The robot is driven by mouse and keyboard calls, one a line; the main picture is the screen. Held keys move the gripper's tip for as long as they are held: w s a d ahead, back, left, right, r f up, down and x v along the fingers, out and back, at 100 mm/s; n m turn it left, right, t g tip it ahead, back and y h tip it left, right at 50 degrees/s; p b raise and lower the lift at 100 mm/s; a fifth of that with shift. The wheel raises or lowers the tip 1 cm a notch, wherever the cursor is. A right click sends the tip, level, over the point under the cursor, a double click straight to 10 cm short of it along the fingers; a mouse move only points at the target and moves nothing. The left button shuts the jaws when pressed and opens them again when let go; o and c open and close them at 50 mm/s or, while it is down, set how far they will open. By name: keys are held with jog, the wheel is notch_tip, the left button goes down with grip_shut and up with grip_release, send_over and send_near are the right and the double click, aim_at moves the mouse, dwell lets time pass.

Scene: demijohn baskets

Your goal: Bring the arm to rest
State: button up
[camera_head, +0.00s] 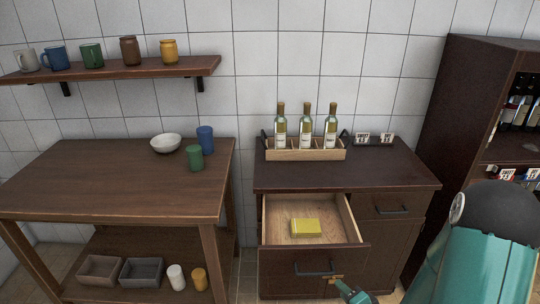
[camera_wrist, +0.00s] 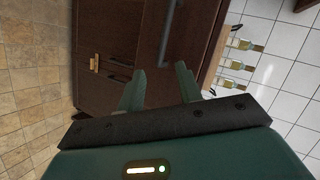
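My gripper (camera_wrist: 158,82) is open in the wrist view, its two teal fingers apart with nothing between them. In the head view a teal tip of my gripper (camera_head: 345,288) shows at the bottom edge, in front of the dark cabinet (camera_head: 385,235); the rest is cut off. My teal arm fills the lower right of the head view. The cabinet also shows in the wrist view (camera_wrist: 115,35), turned sideways behind the fingers.
The cabinet's top left drawer (camera_head: 310,262) is pulled out, with a yellow block (camera_head: 305,228) inside. A crate (camera_head: 305,155) of three bottles stands on top. A wooden table (camera_head: 110,180) is left, a wine shelf (camera_head: 455,110) right. Open floor (camera_wrist: 30,90) shows in the wrist view.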

notch_tip(320, 180, up, 17)
jog(key=d+n+g+h, duration=0.3)
jog(key=n+g+h, duration=0.1)
jog(key=n+h, duration=0.2)
jog(key=s+a+r+n+g, duration=0.1)
jog(key=s+a+r+n, duration=0.1)
jog(key=s+a+r, duration=0.2)
jog(key=s+a+r+n+g+y, duration=0.1)
jog(key=s+a+r+n+g, duration=0.1)
jog(key=s+a+r, duration=0.3)
jog(key=s+r, duration=0.3)
jog(key=s, duration=0.3)
jog(key=shift+s+a+r, duration=0.2)
jog(key=shift+s+r, duration=0.1)
jog(key=shift+s, duration=0.1)
